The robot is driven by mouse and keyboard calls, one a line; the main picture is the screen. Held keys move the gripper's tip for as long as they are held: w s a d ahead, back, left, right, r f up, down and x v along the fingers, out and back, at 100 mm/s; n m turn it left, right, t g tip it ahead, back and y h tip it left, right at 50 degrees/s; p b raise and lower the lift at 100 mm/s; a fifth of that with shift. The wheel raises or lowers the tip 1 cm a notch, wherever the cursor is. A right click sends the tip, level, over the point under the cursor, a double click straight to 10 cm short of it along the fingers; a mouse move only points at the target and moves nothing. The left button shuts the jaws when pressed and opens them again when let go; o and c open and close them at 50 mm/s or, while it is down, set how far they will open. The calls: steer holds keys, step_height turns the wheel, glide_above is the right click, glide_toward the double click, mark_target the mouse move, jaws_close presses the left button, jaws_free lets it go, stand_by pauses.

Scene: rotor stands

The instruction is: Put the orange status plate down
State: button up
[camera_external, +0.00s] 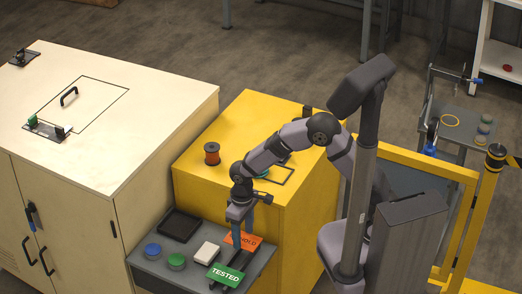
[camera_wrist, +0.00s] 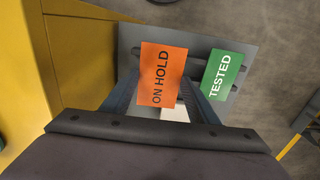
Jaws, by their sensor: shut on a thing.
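The orange status plate (camera_external: 243,240), lettered ON HOLD, is over the right back part of a grey side shelf (camera_external: 148,266). It also shows in the wrist view (camera_wrist: 163,75), between the two fingers. My gripper (camera_external: 242,232) points down and is shut on the orange plate. The plate looks larger than the green one in the wrist view, so it seems nearer the camera; I cannot tell whether it touches the shelf. The green plate (camera_external: 225,275), lettered TESTED, is at the shelf's front right, just right of the orange plate in the wrist view (camera_wrist: 221,75).
A white block (camera_external: 207,253), a green round piece (camera_external: 176,261), a blue round piece (camera_external: 152,250) and a black tray (camera_external: 179,225) are on the shelf left of my gripper. The yellow cabinet (camera_external: 200,188) rises behind, with a copper-coloured spool (camera_external: 212,154) on top.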

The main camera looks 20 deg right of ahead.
mark_target(243, 241)
steer(key=shift+f+p, duration=0.45)
steer(key=shift+f, duration=1.8)
steer(key=shift+f, duration=0.25)
steer(key=o, duration=1.2)
steer(key=shift+c, duration=0.2)
steer(key=shift+b, duration=0.3)
steer(key=shift+o, duration=0.6)
steer(key=shift+s+d+r+b, duration=0.1)
steer(key=shift+r+b, duration=0.15)
steer(key=shift+r, duration=1.65)
steer(key=shift+s+d+r+b, duration=0.1)
steer(key=shift+r+b, duration=0.1)
steer(key=shift+r, duration=1.65)
